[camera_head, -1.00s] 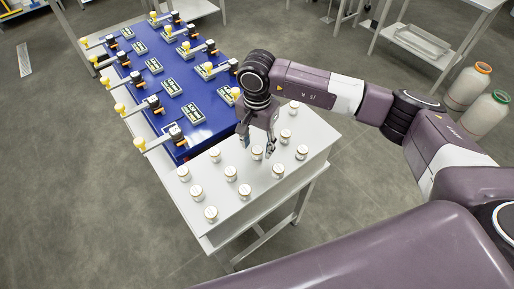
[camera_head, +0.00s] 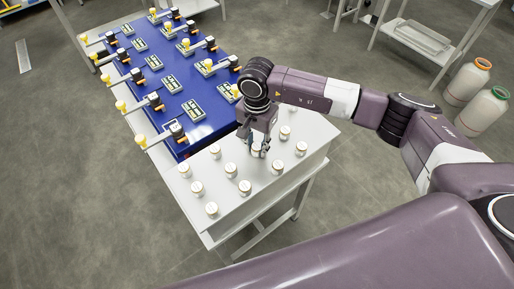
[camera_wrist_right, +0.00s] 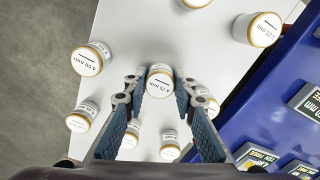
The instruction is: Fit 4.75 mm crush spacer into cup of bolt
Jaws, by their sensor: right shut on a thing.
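A small white jar with a gold rim, labelled 4.75 mm (camera_wrist_right: 160,84), stands upright on the grey-white table among similar jars. In the head view it is partly hidden behind the fingers. My right gripper (camera_head: 261,151) reaches down over the table, and its two blue-padded fingers (camera_wrist_right: 160,95) are shut on the 4.75 mm jar, one on each side. My left gripper is not in view. No part is clearly recognisable as the bolt's cup; a blue panel (camera_head: 180,126) carries several fittings with yellow ends (camera_head: 141,142).
Several other jars stand close around, among them 4.50 mm (camera_wrist_right: 88,61) and 5.25 mm (camera_wrist_right: 264,30). Labelled plates (camera_head: 193,111) lie on the blue panel. Large canisters (camera_head: 485,112) stand at far right.

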